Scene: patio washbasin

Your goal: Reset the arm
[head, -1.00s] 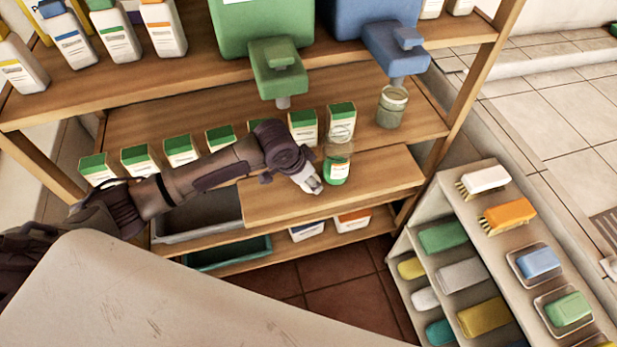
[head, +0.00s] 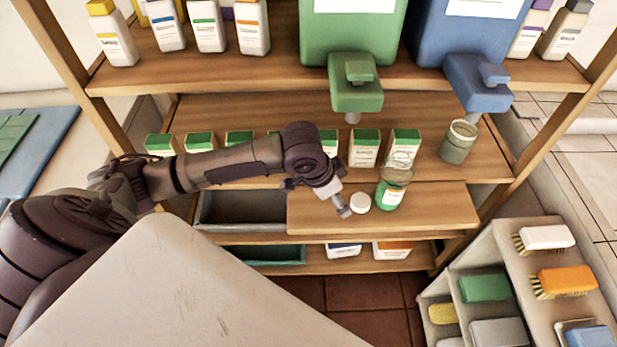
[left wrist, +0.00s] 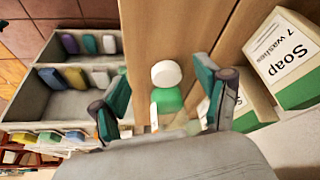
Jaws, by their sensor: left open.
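My left gripper (head: 343,207) is low over the front wooden board (head: 435,208), with its fingers apart and nothing held. In the head view the white cap (head: 360,203) is on the board just right of the fingertips. A clear bottle with green contents (head: 389,195) stands upright right of the cap. I cannot tell whether a finger touches the cap. My right gripper is not in view.
Several green-topped soap boxes (head: 364,147) line the shelf behind my arm. A green dispenser (head: 356,90) and a blue dispenser (head: 480,85) overhang it. A glass jar (head: 458,142) stands right. A grey tray (head: 243,208) is left of the board; a brush rack (head: 485,258) is lower right.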

